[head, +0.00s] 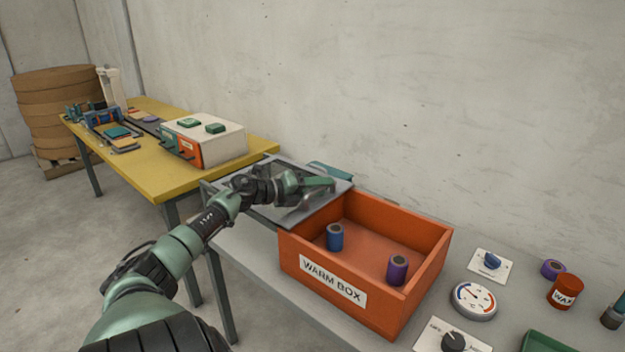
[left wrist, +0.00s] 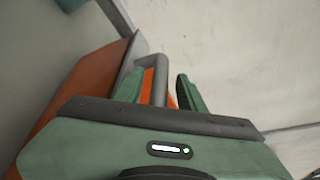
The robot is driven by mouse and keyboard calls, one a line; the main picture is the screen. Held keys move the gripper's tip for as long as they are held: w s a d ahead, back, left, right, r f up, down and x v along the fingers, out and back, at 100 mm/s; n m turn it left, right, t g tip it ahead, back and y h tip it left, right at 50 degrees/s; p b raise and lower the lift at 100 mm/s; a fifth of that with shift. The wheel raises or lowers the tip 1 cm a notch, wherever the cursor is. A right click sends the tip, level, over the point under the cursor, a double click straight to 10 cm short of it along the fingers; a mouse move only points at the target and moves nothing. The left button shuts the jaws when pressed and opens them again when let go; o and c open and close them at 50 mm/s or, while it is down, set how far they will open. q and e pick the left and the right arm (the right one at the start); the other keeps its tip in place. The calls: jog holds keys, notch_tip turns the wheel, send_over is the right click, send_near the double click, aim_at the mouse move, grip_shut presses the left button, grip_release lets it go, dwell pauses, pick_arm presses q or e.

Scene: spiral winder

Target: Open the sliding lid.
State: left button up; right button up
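The orange warm box (head: 362,292) stands on the grey table. Its top is open over most of its length, and a blue spool (head: 335,237) and a purple spool (head: 398,268) show inside. The grey lid panel (head: 262,213) lies off to the left end of the box. My left gripper (head: 322,186) is over this panel. In the left wrist view, its two green fingers (left wrist: 160,92) stand apart on either side of a grey bar-like handle (left wrist: 160,68); a gap shows at the right finger. Whether the left finger touches the handle is unclear. My right gripper is out of view.
A dial gauge (head: 474,301), knobs and a red wax jar (head: 565,291) stand right of the box. A yellow table (head: 150,166) with a white and orange machine (head: 212,142) stands at the left. The concrete wall (head: 420,90) is close behind.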

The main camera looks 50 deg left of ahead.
pick_arm(q)
jog(key=v, duration=0.7)
jog(key=shift+s+r+p, duration=0.1)
jog(key=shift+s+p, duration=0.15)
jog(key=shift+p, duration=0.1)
